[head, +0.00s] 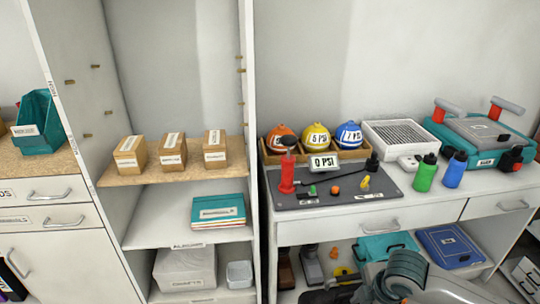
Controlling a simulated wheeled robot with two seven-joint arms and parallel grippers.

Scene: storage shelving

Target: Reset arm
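My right arm (395,280) comes in at the bottom right, in front of the lower shelf of the white workbench. A dark part at its left end (333,293), which looks like my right gripper, is cut off by the bottom edge of the picture. Its fingers cannot be made out, so I cannot tell whether it is open or shut. My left arm and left gripper are not in view.
The workbench (440,208) holds a pressure-gauge board (330,200), colored balls, a green bottle (426,173), a blue bottle (455,170) and a teal case (437,128). A shelving unit (150,232) with three cardboard boxes stands left. A teal bin (37,135) is at far left.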

